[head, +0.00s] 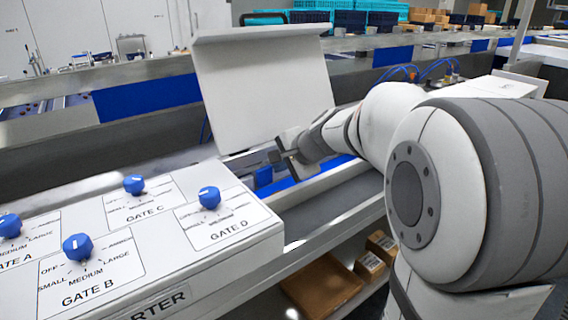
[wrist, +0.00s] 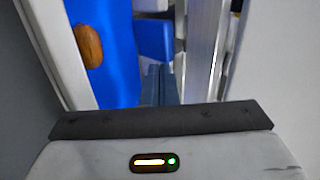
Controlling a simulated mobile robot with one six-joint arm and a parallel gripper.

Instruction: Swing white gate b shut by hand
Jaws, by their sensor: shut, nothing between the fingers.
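A large white panel (head: 262,85) stands tilted over the conveyor in the head view, with a folded top edge. It carries no visible letter, so I cannot tell whether it is gate b. My gripper (head: 280,157) is low in front of the panel's lower right part, above the blue belt (head: 275,188). In the wrist view my gripper (wrist: 163,86) points down with its fingers together and nothing between them. A blue block (wrist: 153,40) lies just beyond the fingertips. I cannot tell whether the fingers touch anything.
A brown date (wrist: 89,45) lies on the blue belt in the wrist view. A metal rail (wrist: 202,50) runs beside the fingers. The white control box (head: 165,235) with blue knobs for gates A to D stands at the front left. Cardboard boxes (head: 370,262) sit on a shelf below.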

